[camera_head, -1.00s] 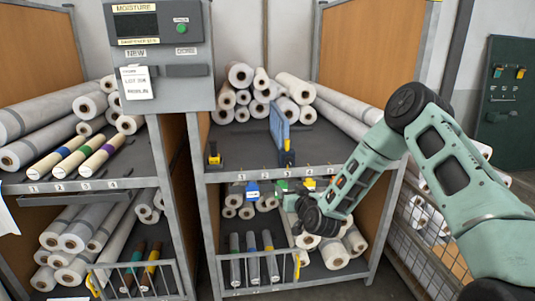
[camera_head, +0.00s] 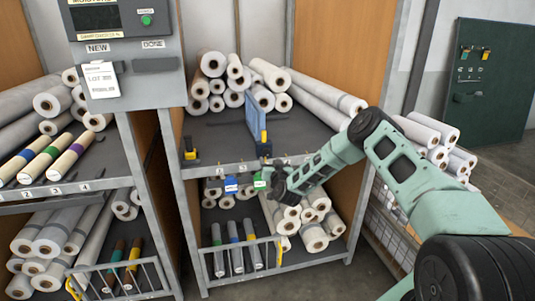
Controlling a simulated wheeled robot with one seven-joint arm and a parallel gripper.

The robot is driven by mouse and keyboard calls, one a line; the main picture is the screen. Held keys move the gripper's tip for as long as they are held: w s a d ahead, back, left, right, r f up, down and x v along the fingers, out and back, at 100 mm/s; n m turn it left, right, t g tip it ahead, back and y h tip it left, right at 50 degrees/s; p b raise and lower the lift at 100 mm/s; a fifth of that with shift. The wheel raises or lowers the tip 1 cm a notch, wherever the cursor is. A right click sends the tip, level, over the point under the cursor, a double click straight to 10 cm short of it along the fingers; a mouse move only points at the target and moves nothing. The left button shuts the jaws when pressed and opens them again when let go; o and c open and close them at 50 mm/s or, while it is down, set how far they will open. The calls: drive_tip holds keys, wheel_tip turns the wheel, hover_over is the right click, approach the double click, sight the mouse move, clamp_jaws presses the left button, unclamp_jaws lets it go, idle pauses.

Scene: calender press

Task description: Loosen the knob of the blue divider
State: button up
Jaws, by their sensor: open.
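The blue divider (camera_head: 254,115) stands upright on the upper shelf of the middle rack, with a yellow strip along its front edge. A small dark part with some yellow, perhaps its knob (camera_head: 263,149), sits at its foot near the shelf's front edge. My gripper (camera_head: 272,180) is open, in front of the rack, just below and slightly right of the divider's foot. It looks apart from the divider. Its fingers are small and dark, partly lost against the shelf behind.
White rolls (camera_head: 215,88) lie behind the divider. A grey console (camera_head: 125,50) stands at the left. Rack posts flank the shelf.

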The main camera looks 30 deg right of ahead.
sight(267, 153)
drive_tip(key=shift+p+x, duration=0.4)
drive_tip(key=shift+x, duration=2.5)
drive_tip(key=c, duration=1)
